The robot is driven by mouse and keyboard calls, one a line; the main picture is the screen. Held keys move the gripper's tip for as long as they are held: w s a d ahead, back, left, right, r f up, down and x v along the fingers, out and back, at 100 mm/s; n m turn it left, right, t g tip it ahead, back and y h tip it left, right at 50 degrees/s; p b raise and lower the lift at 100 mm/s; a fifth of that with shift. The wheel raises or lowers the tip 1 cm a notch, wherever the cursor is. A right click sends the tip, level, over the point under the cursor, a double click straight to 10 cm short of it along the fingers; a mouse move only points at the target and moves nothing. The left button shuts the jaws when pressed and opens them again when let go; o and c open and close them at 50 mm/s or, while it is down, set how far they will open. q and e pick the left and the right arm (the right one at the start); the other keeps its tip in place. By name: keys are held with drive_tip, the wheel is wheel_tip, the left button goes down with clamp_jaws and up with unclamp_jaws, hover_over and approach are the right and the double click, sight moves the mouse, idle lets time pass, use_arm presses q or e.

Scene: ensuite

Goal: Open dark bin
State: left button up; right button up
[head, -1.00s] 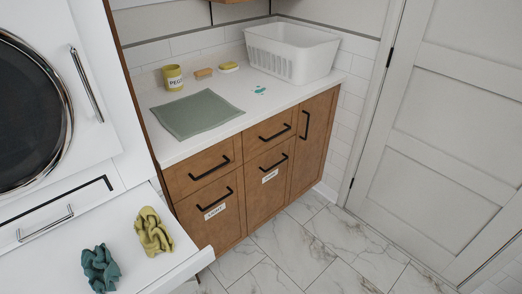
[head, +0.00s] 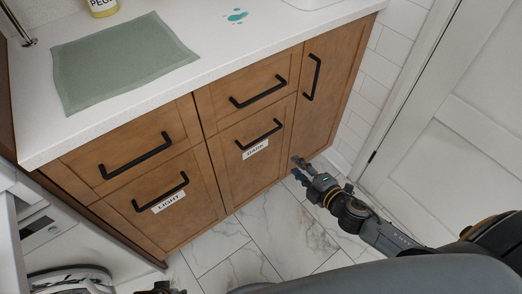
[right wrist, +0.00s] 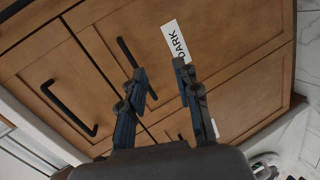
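The dark bin is a brown wooden front (head: 237,178) under a drawer, with a white DARK label (head: 255,149) and a black bar handle (head: 263,133). It looks shut, flush with the cabinet. My right gripper (head: 299,169) is in front of the cabinet, right of and below the handle in the head view. In the right wrist view my right gripper (right wrist: 160,75) has its fingers spread and nothing between them; the label (right wrist: 174,40) and handle (right wrist: 127,53) lie beyond the fingertips. Only a bit of my left gripper (head: 160,289) shows at the bottom edge.
The LIGHT bin (head: 185,215) is to the left, also shut. Drawers with black handles sit above both bins. A tall cupboard door (head: 328,85) is on the right. A green cloth (head: 120,62) lies on the white counter. Marble floor (head: 240,250) in front is clear.

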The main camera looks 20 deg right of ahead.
sight(261, 138)
drive_tip(key=a+r+n+y, duration=0.2)
drive_tip(key=a+r+n, duration=0.1)
drive_tip(key=r, duration=0.2)
drive_tip(key=shift+t, duration=0.3)
drive_tip(key=b+x, duration=0.1)
drive_tip(key=x, duration=1.2)
drive_tip(key=shift+w+f, duration=0.25)
drive_tip(key=shift+w, duration=0.1)
use_arm(q)
drive_tip(key=shift+w+r, duration=0.25)
drive_tip(key=shift+r, duration=0.4)
drive_tip(key=shift+w+r, duration=0.25)
drive_tip(key=shift+r, duration=0.35)
use_arm(e)
clamp_jaws()
